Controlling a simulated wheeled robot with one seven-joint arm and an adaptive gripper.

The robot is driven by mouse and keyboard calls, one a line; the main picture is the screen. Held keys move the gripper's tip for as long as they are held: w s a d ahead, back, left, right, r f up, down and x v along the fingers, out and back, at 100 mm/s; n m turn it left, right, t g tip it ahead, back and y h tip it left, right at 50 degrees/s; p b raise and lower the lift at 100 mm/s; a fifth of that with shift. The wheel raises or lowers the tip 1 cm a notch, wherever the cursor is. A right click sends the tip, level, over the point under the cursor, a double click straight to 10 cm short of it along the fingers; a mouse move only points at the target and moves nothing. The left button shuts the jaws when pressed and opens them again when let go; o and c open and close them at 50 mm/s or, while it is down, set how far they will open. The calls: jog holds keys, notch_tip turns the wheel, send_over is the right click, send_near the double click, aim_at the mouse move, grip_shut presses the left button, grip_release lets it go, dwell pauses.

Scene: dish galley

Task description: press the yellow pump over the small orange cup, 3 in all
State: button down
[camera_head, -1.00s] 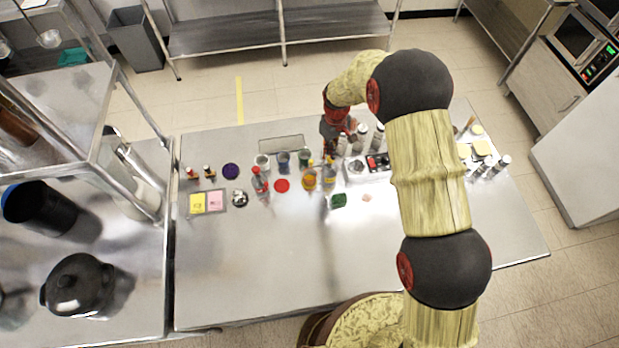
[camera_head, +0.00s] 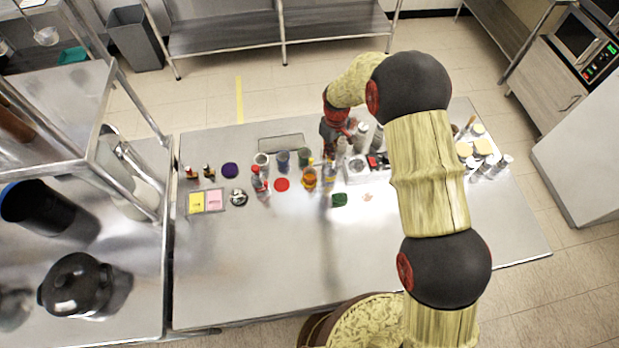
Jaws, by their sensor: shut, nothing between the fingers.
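My gripper (camera_head: 331,148) is at the far side of the steel table, pointing down just behind a slim bottle. It looks shut and empty. The slim bottle (camera_head: 329,178) has a yellowish top, which may be the yellow pump; its tip is close to my gripper, and I cannot tell whether they touch. Just left of it stands an amber-orange item (camera_head: 309,181) with yellow at its top. I cannot tell whether this is the small orange cup, a bottle, or a cup with something behind it.
Grey, blue (camera_head: 283,160) and green cups stand left of my gripper. A red-capped bottle (camera_head: 258,181) and red disc (camera_head: 281,184) are nearer. A green block (camera_head: 339,199) lies in front. Several jars crowd the right, partly behind my arm. The table's front is clear.

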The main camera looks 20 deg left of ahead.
jog(key=shift+f+b, duration=0.6)
jog(key=shift+f, duration=0.3)
jog(key=shift+r, duration=0.15)
jog(key=shift+r+p, duration=0.55)
jog(key=shift+r, duration=1)
jog(key=shift+f, duration=0.2)
